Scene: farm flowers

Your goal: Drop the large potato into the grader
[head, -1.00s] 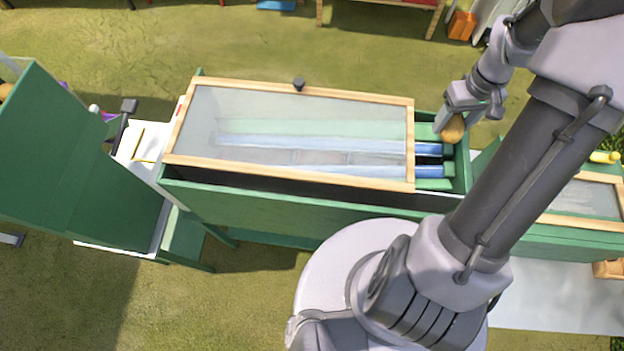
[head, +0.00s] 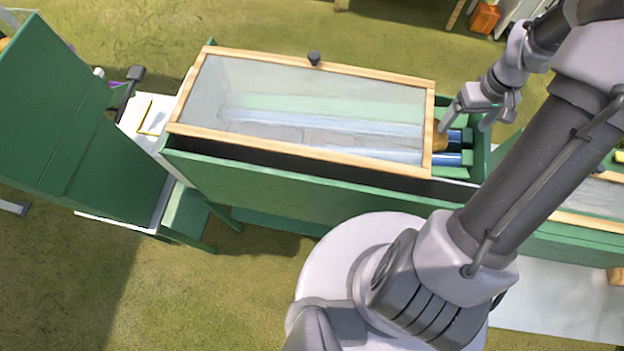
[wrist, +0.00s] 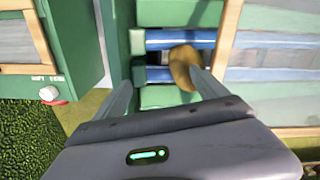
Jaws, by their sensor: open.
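The large potato (wrist: 184,66) is brown and lies on the blue rollers (wrist: 160,74) inside the open end of the green grader (head: 300,193). In the head view the potato (head: 439,142) shows partly, beside the wooden frame of the clear lid (head: 320,105). My gripper (head: 468,123) is open just above the grader's open end. In the wrist view my gripper's fingers (wrist: 163,85) are spread wide. The potato is beyond the right fingertip, and I cannot tell if they touch. Nothing is held between the fingers.
The clear lid covers most of the grader's top, with a dark knob (head: 314,58) on its far edge. Another green machine with a white knob (wrist: 48,93) stands close on the right in the head view. A green panel (head: 70,130) rises at the left.

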